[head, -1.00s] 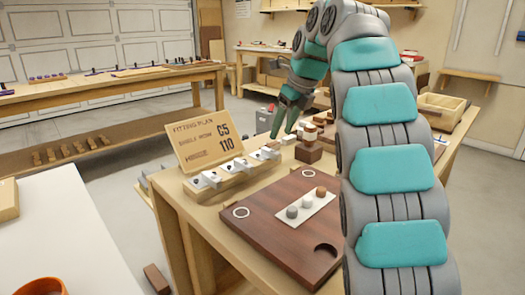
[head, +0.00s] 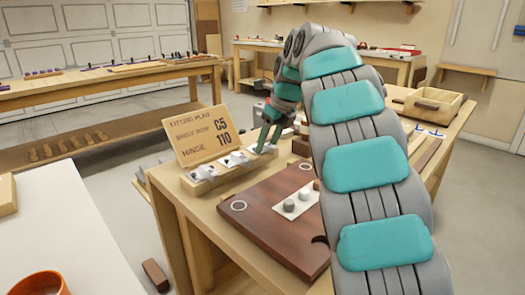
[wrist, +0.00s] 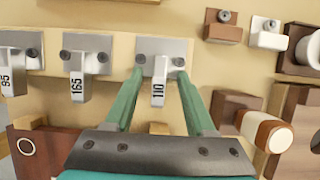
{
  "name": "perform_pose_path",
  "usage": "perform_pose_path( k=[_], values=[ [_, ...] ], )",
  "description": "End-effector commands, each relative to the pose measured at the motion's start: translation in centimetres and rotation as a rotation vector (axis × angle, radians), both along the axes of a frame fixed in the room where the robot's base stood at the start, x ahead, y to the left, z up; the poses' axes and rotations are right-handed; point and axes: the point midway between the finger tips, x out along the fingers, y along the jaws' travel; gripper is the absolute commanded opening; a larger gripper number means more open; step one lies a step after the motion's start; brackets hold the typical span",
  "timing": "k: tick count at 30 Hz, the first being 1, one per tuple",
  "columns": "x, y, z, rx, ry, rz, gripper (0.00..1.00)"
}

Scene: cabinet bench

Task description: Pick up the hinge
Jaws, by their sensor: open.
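The hinge marked 110 (wrist: 159,82) is a grey-white fitting with a flat plate and a narrow arm, at the right end of a row on a wooden rack (head: 215,181). My gripper (wrist: 160,75) is open, with one green finger on each side of this hinge in the wrist view. Whether the fingers touch it, I cannot tell. In the head view my gripper (head: 267,150) is at the right end of the rack and partly covers the hinge there. Hinges marked 165 (wrist: 77,78) and 95 (wrist: 14,72) sit to its left.
A sign (head: 200,137) behind the rack reads hinge 110 and C5. Wooden blocks and knobs stand right of the rack, close to my gripper. A wooden crate (head: 432,106) is farther back.

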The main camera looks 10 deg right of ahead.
Motion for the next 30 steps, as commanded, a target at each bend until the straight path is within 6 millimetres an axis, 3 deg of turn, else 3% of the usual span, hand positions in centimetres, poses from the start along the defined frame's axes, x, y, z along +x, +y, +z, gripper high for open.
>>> perform_pose_path(
  k=[2, 15, 30],
  values=[
    [-0.01, 0.02, 0.01, 0.000, 0.000, 0.000, 0.48],
    [-0.03, 0.00, 0.01, 0.000, 0.001, 0.000, 0.00],
    [-0.03, 0.03, 0.41, 0.000, 0.000, 0.001, 0.00]
  ],
)
